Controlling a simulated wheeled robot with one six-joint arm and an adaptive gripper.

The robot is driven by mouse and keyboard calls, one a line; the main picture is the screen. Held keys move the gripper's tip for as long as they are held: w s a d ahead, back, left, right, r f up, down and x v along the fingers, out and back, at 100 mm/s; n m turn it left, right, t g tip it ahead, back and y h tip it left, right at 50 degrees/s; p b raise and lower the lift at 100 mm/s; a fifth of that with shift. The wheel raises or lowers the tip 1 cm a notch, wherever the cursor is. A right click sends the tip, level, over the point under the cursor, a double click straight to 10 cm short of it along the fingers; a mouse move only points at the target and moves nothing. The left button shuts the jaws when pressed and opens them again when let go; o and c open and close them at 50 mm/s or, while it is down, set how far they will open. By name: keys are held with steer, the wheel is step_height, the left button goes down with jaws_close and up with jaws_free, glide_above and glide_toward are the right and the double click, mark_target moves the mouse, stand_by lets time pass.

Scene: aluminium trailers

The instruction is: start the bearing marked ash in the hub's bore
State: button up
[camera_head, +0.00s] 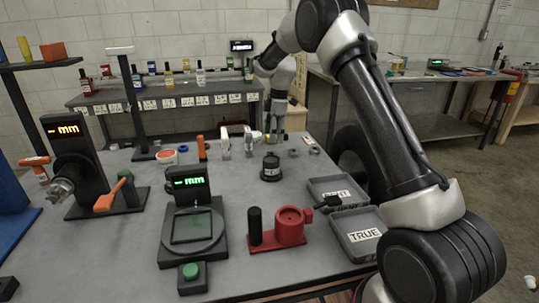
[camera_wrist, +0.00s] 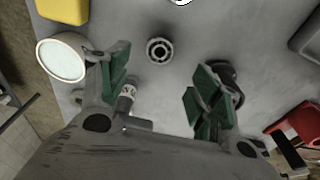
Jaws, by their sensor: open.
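A grey ring-shaped bearing (camera_wrist: 159,50) lies flat on the table, ahead of my fingers in the wrist view. Small grey rings also lie on the table near the gripper in the head view, one (camera_head: 293,153) closer and one (camera_head: 314,150) to its right. No ash mark is readable on any of them. My gripper (camera_wrist: 158,92) is open, its green-padded fingers wide apart with nothing held between them.
A black round pot (camera_head: 271,169) stands nearer than the rings. A red fixture (camera_head: 278,238) and a grey tray marked TRUE (camera_head: 343,222) are at the front right. A gauge with a green display (camera_head: 188,184) stands mid-table. A silver cylinder (camera_wrist: 127,92) lies by the left finger.

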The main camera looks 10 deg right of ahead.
mark_target(272, 153)
steer(key=f, duration=0.8)
steer(key=shift+w+a, duration=0.1)
steer(key=shift+a, duration=0.2)
steer(key=shift+r, duration=0.1)
steer(key=c, duration=1.1)
